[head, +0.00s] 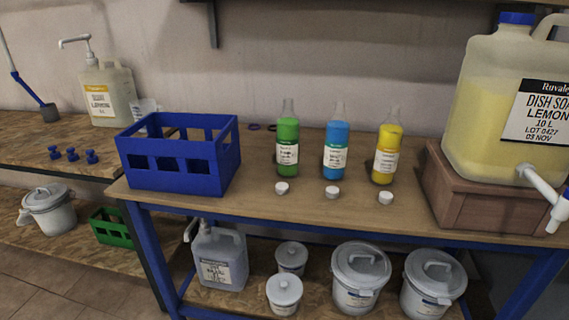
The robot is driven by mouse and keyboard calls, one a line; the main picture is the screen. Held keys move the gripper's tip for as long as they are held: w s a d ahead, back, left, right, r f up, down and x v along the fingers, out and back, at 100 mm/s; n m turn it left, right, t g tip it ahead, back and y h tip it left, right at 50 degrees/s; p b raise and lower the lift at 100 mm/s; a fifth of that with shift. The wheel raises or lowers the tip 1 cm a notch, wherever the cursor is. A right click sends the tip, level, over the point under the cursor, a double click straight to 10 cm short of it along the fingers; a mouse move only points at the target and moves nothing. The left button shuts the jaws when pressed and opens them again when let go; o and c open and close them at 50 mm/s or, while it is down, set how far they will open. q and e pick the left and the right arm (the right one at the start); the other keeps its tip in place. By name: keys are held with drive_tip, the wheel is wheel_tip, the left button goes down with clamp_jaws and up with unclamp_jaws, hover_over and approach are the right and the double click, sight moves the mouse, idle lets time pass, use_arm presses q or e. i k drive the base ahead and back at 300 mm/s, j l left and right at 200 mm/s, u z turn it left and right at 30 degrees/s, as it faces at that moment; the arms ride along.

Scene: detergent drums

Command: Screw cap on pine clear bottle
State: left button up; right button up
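A clear bottle of green liquid (288,142) stands upright and uncapped on the wooden table, left of two similar bottles. Its label is too small to read, so I cannot confirm that it is the pine one. A white cap (282,188) lies on the table just in front of it. A bottle of blue liquid (336,145) and a bottle of yellow liquid (386,150) stand to its right, also uncapped. A white cap (332,192) lies before the blue bottle and another white cap (386,198) before the yellow one. Neither gripper is in view.
A blue crate (173,165) stands left of the bottles. The table front between crate and stand is mostly clear.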

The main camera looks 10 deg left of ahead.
sight(288, 123)
drive_tip(key=i+j, duration=0.15)
drive_tip(key=j, duration=0.2)
drive_tip(key=i+j, duration=0.15)
drive_tip(key=j, duration=0.15)
drive_tip(key=i+j, duration=0.15)
drive_tip(key=j, duration=0.2)
drive_tip(key=i+j, duration=0.15)
drive_tip(key=j, duration=0.2)
drive_tip(key=z, duration=0.05)
